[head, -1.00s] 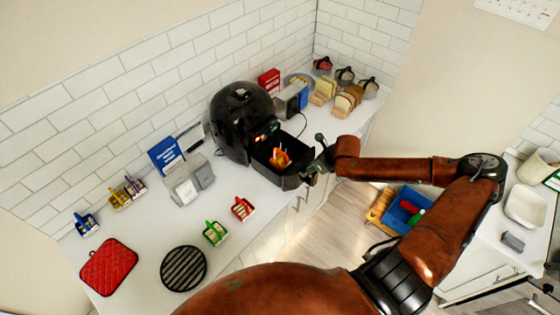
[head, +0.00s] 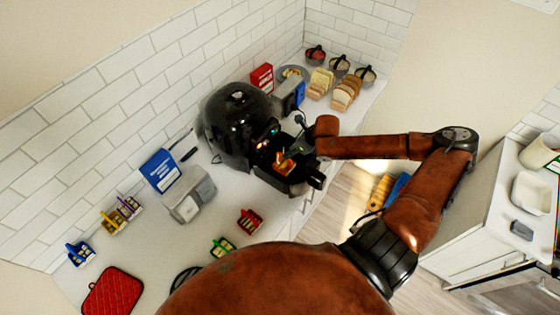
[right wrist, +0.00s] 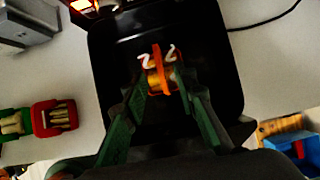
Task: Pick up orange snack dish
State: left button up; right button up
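The orange snack dish (head: 285,164) sits in the open black drawer of the air fryer (head: 234,125). In the right wrist view the dish (right wrist: 157,72) is small, with an upright orange handle and pale pieces beside it. My right gripper (right wrist: 162,88) points into the drawer. Its two green-dark fingers are apart, one on each side of the dish, and contact is not clear. In the head view the right gripper (head: 302,165) is at the drawer, partly hidden by its own wrist. My left gripper is not in view.
Red (head: 249,220) and green (head: 222,247) snack dishes stand on the counter in front of the fryer. A toaster (head: 191,196) is to its left. Bread slices (head: 346,92) stand behind. The drawer's dark walls (right wrist: 106,50) surround the fingers.

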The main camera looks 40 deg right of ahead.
aim_at(284, 162)
jog(key=shift+w+a+f, duration=0.25)
jog(key=shift+w+f, duration=0.05)
jog(key=shift+f, duration=0.35)
jog(key=shift+w+f+p, duration=0.2)
jog(key=shift+f+p, duration=0.1)
jog(key=p+x, duration=0.1)
jog(key=x, duration=0.2)
jog(key=shift+w+f, duration=0.15)
jog(key=shift+f, duration=0.15)
jog(key=shift+w+f, duration=0.2)
jog(key=shift+f, duration=0.1)
jog(key=shift+c, duration=1.4)
grip_shut()
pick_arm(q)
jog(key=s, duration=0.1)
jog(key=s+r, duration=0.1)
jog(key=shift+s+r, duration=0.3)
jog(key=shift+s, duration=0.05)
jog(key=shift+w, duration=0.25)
pick_arm(e)
jog(key=shift+r, duration=0.1)
